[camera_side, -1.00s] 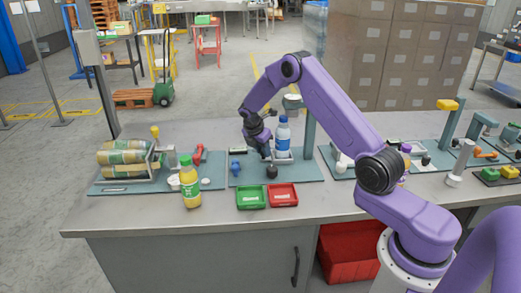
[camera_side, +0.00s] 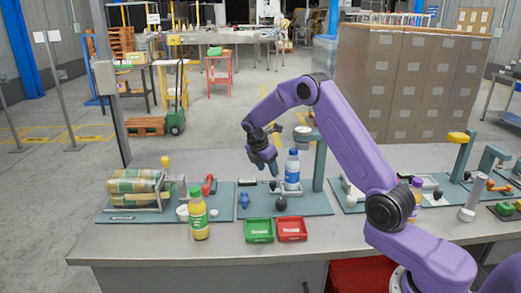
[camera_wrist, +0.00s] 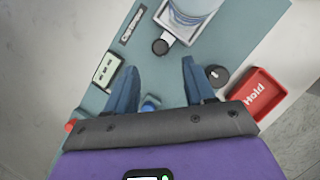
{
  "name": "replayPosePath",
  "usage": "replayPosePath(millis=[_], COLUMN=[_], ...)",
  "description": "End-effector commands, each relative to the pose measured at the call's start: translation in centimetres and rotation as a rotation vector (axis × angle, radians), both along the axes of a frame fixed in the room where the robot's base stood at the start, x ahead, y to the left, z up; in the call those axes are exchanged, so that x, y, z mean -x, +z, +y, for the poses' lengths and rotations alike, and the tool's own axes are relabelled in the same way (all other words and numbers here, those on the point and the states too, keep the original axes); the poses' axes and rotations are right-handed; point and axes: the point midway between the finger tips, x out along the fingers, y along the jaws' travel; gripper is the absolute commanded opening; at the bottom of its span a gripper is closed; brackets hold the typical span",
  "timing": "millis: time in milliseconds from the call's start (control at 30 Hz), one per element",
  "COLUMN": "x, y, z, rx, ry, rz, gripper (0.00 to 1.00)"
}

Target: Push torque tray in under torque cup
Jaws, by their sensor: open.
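The torque tray (camera_wrist: 183,35) is a small pale tray with a black knob (camera_wrist: 160,46) at its front corner. A blue-labelled bottle (camera_side: 292,172) stands on it. The torque cup appears to be the pale round piece (camera_side: 302,130) on the arm of the teal post (camera_side: 319,160), above and slightly right of the bottle. My gripper (camera_side: 271,172) is open and empty, pointing down just left of the bottle. In the wrist view its fingertips (camera_wrist: 160,68) are spread, with the tray's knob just beyond the gap. I cannot tell their height above the plate.
A blue knob (camera_side: 244,200) and a larger black knob (camera_side: 281,203) stand on the teal plate (camera_side: 310,207). Green (camera_side: 259,230) and red (camera_side: 291,229) trays lie in front. A yellow bottle (camera_side: 198,214) stands at left. Other stations flank the plate.

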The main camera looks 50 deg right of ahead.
Motion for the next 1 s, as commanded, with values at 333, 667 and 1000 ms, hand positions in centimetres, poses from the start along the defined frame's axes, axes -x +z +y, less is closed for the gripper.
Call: replayPosePath(millis=[333,667,1000], x=[-0.1,0.0,0.0], y=[6.5,9.0,9.0], z=[2.8,3.8,3.7], rx=[-0.001,-0.001,-0.005], ry=[0.002,0.0,-0.014], rz=[-0.003,-0.001,-0.005], gripper=[0.54,0.54,0.55])
